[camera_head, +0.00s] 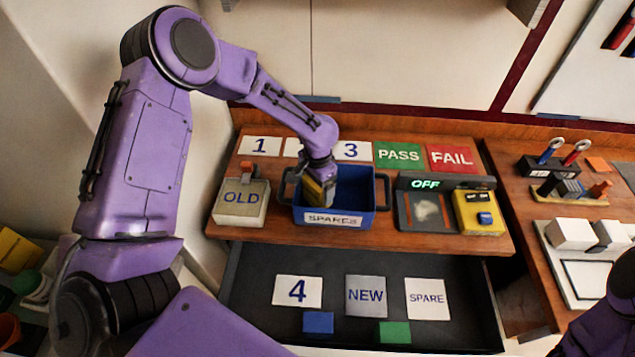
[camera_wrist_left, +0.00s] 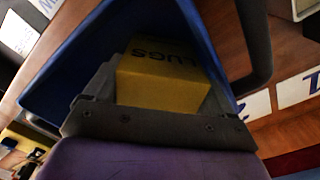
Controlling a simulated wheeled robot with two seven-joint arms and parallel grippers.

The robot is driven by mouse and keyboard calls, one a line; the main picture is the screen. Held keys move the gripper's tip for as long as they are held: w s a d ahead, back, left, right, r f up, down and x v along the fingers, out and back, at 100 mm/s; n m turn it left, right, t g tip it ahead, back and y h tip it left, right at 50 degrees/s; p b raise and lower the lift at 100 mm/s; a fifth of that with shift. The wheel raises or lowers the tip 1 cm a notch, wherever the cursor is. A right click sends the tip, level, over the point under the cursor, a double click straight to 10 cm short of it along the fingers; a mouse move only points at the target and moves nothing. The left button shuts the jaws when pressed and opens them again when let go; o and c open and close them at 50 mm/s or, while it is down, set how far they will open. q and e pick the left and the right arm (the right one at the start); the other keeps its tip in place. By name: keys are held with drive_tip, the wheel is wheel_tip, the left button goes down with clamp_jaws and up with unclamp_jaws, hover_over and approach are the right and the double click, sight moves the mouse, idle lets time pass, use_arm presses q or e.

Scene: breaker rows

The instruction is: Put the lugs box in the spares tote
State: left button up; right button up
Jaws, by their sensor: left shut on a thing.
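The lugs box (camera_wrist_left: 165,75) is yellow with dark LUGS lettering in the left wrist view. My left gripper (camera_wrist_left: 160,95) is shut on it. In the head view my left gripper (camera_head: 319,185) reaches down over the left part of the blue spares tote (camera_head: 355,215), and the yellow box (camera_head: 316,193) shows just behind the tote's labelled front wall. I cannot tell whether the box touches the tote's floor. The tote stands on the wooden bench and its SPARES label faces me. At the lower right of the head view only a purple part of my right arm shows, without its gripper.
A box marked OLD (camera_head: 241,203) stands left of the tote. A device reading OFF (camera_head: 428,205) and a yellow unit (camera_head: 478,212) stand to its right. Below, an open drawer (camera_head: 260,265) holds cards, a blue block (camera_head: 318,322) and a green block (camera_head: 394,332).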

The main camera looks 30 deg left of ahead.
use_arm(q)
drive_tip(key=shift+w+d+f, duration=0.1)
drive_tip(key=shift+w+d, duration=0.05)
drive_tip(key=shift+d, duration=0.05)
drive_tip(key=o, duration=1)
drive_tip(key=shift+c, duration=0.2)
drive_tip(key=shift+a, duration=0.1)
drive_tip(key=shift+r+b, duration=0.3)
drive_tip(key=shift+r, duration=0.2)
wheel_tip(320, 180, up, 11)
drive_tip(key=b, duration=0.2)
drive_tip(key=shift+f+b, duration=0.2)
drive_tip(key=shift+b, duration=0.15)
drive_tip(key=shift+r, duration=0.3)
